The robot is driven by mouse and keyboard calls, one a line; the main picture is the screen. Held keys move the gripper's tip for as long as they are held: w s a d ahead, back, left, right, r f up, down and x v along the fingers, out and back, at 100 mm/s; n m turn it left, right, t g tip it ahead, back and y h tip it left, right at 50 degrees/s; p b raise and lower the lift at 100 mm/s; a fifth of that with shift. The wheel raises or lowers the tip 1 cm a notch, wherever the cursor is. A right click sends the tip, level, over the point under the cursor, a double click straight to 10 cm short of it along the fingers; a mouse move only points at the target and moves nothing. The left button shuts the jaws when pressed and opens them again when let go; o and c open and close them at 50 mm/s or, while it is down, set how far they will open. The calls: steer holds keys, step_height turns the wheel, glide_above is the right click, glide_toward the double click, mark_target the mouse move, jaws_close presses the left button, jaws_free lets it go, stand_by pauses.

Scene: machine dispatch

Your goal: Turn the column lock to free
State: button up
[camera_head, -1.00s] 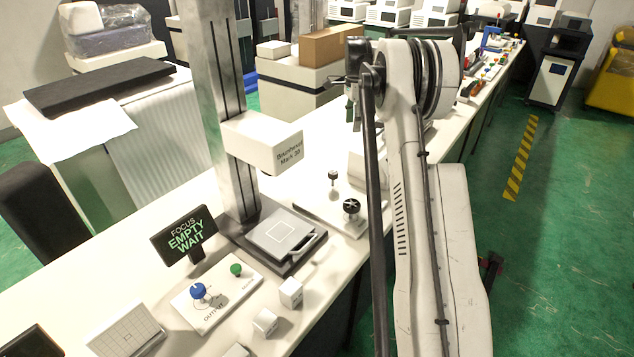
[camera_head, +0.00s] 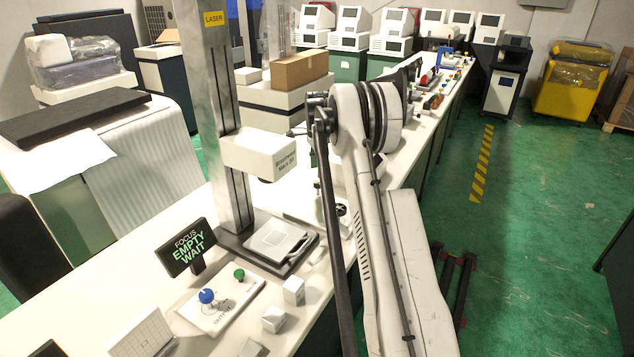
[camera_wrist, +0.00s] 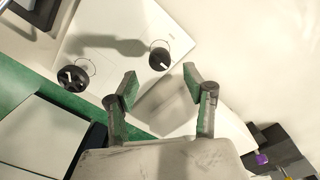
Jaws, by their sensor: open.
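A white control panel (camera_wrist: 112,30) with two black knobs lies on the bench in the wrist view. One knob (camera_wrist: 160,57) is just ahead of my gripper (camera_wrist: 160,80), and the other knob (camera_wrist: 72,78) is to the left. Each has a white pointer mark and a ring drawn beside it. I cannot read which one is the column lock. My gripper is open and empty, with its fingers apart above the panel's edge. In the head view the panel (camera_head: 300,208) is partly hidden behind my arm, with one knob (camera_head: 340,209) showing.
The laser column (camera_head: 212,110) carries a white marking head (camera_head: 258,155) over a plate (camera_head: 274,238). A screen (camera_head: 187,246) reads "FOCUS EMPTY WAIT". Green floor (camera_head: 540,260) is open on the right.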

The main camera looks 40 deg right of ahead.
mark_target(317, 182)
steer(key=shift+f, duration=3)
steer(key=c, duration=1.1)
